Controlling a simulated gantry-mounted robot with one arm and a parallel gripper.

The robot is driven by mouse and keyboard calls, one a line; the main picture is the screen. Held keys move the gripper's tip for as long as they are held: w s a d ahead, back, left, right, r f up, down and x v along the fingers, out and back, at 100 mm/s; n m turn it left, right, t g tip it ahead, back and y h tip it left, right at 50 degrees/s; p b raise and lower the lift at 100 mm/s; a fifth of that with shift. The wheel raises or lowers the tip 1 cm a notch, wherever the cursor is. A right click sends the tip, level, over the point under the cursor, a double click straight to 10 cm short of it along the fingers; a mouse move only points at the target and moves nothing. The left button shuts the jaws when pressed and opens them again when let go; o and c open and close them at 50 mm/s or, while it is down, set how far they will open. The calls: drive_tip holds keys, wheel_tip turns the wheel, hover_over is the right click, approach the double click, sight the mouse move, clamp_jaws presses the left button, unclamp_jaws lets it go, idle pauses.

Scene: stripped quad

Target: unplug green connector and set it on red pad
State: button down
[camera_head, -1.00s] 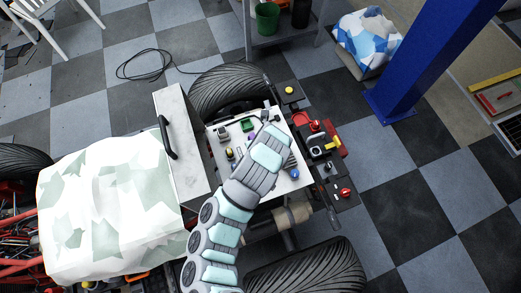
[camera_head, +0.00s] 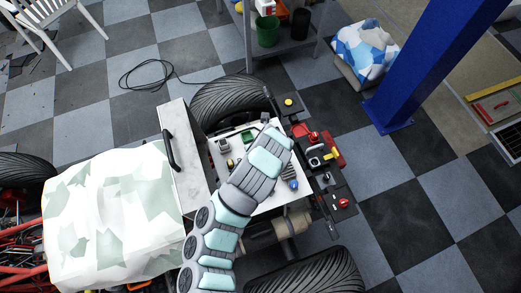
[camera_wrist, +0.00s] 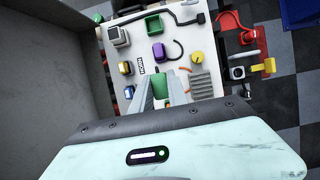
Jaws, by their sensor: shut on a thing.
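My gripper (camera_wrist: 167,88) is over the white panel (camera_wrist: 185,45) on the vehicle, its fingers pointing down toward it. It is shut on a small green piece, the green connector (camera_wrist: 160,103), which shows between the fingers in the wrist view. Whether the connector is clear of its socket is hidden by the fingers. A separate green box-like part (camera_wrist: 153,24) stands at the panel's far edge and also shows in the head view (camera_head: 247,136). Red parts (camera_wrist: 262,42) lie right of the panel; I cannot tell which is the red pad. In the head view my arm hides the gripper.
A grey block (camera_wrist: 118,36), a purple part (camera_wrist: 158,51), a yellow knob (camera_wrist: 197,57), a blue-topped part (camera_wrist: 128,91) and a black cable surround the gripper. A tall grey wall (camera_wrist: 45,90) rises at left. A blue post (camera_head: 410,70) stands at right.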

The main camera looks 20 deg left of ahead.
drive_tip(key=shift+r, duration=0.15)
drive_tip(key=shift+w+d+b, duration=0.1)
drive_tip(key=shift+w+b, duration=0.25)
drive_tip(key=shift+b, duration=0.15)
drive_tip(key=w+d+b, duration=0.3)
drive_tip(key=w+b, duration=0.5)
drive_tip(key=w, duration=0.5)
drive_tip(key=shift+b, duration=0.35)
